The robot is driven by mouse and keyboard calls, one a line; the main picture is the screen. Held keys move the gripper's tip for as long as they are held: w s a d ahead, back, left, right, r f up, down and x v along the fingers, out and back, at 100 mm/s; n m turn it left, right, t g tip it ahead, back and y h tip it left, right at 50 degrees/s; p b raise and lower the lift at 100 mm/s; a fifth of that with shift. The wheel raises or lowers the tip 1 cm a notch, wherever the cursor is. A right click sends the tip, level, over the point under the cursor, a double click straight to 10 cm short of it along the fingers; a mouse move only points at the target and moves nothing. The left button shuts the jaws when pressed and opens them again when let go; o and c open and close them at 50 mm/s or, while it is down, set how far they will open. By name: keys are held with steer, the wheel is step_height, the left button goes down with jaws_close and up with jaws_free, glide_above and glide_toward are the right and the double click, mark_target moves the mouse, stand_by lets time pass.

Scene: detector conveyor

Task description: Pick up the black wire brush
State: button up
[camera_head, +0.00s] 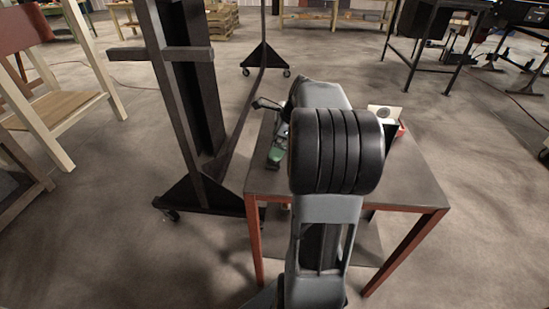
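I cannot make out a black wire brush for certain. A small dark piece (268,104) juts out at the far left of the small table (413,180), beside my arm; I cannot tell whether it is a brush, another tool or part of my gripper. My arm runs up the middle of the view and hides the centre of the tabletop. Its large black ribbed joint covers the area where my gripper may be, so I cannot clearly see the fingers or anything in them.
A green object (277,156) lies at the table's left side. A pale box-like item (386,112) and a red item (402,129) are at its far right. A dark wheeled stand (200,190) stands close to the left. Open floor (480,190) lies to the right.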

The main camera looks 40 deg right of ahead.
steer(key=b+x, duration=0.1)
steer(key=x, duration=0.3)
steer(key=shift+f, duration=0.4)
